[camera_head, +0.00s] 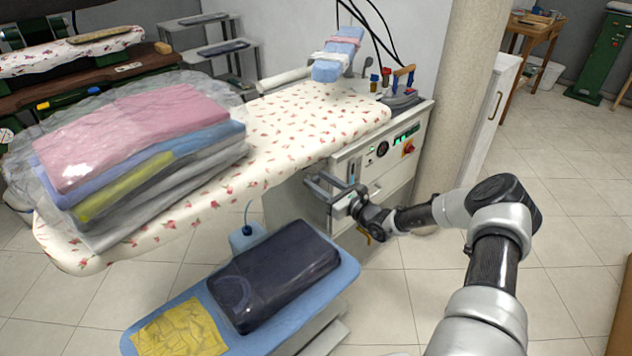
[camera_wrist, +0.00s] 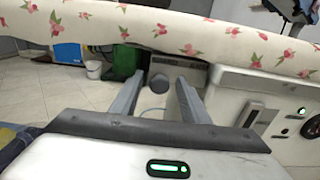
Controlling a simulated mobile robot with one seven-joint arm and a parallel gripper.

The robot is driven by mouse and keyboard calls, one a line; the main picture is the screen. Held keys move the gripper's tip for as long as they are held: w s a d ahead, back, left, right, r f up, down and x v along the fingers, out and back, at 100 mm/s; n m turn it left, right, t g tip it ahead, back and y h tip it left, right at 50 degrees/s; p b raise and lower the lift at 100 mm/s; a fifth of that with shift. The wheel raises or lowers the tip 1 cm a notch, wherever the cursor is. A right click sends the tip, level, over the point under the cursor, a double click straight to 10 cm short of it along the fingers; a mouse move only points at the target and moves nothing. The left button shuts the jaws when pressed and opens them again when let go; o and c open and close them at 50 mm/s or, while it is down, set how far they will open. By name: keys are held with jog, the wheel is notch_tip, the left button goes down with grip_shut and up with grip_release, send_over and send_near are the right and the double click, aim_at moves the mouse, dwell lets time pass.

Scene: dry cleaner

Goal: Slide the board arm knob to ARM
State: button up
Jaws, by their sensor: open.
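My gripper (camera_head: 320,190) is open beside the front of the ironing unit (camera_head: 385,150), just below the edge of the flowered board (camera_head: 290,130). In the wrist view its two grey fingers (camera_wrist: 161,78) point forward, apart. A dark round knob (camera_wrist: 159,83) appears in the gap between them, touching neither finger in the picture; its depth is hard to judge. I cannot tell for sure that it is the board arm knob. A slotted plate (camera_wrist: 260,119) is on the unit's front, right of the fingers. No ARM marking is readable.
The flowered board (camera_wrist: 150,35) overhangs the gripper. A stack of wrapped clothes (camera_head: 140,150) lies on it. Below, a blue padded board (camera_head: 335,285) carries a dark folded garment (camera_head: 275,270) and a yellow cloth (camera_head: 180,330). Tiled floor is clear at right.

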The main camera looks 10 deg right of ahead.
jog(key=shift+w+a, duration=0.35)
jog(key=shift+w, duration=0.2)
grip_shut()
jog(key=shift+w+d+f+b, duration=0.2)
jog(key=shift+w+d+b, duration=0.45)
jog(key=shift+d+b, duration=0.35)
jog(key=shift+w+d+r, duration=0.15)
jog(key=shift+w+d, duration=0.1)
jog(key=shift+d, duration=0.1)
grip_release()
